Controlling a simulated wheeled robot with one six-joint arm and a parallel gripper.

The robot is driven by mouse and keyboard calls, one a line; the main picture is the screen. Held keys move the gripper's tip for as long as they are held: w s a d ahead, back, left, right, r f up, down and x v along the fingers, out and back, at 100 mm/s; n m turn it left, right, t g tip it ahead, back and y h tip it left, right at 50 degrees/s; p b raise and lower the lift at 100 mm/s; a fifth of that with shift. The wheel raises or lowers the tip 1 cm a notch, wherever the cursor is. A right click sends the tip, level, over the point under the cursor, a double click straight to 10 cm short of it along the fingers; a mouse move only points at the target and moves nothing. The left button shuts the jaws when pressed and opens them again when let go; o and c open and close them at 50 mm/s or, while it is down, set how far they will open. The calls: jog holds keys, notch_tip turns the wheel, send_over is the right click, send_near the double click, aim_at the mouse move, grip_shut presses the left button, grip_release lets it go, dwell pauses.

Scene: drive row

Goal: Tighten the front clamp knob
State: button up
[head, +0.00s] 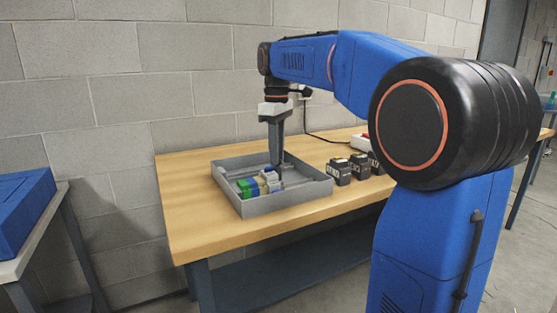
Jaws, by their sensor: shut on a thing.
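My gripper (279,168) points straight down into a shallow grey tray (290,203) on the wooden workbench. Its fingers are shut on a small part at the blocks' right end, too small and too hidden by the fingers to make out. I cannot make out the front clamp knob as a separate shape.
Several dark box-shaped units (340,171) stand in a row on the workbench (190,206) right of the tray. A red and white item (360,142) with a black cable lies behind them. A block wall is close behind the bench. The bench's left end is clear.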

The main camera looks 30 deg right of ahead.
jog(key=m, duration=1.4)
jog(key=shift+a+m, duration=0.1)
jog(key=shift+m, duration=0.3)
jog(key=o, duration=1.5)
jog(key=shift+r, duration=3.5)
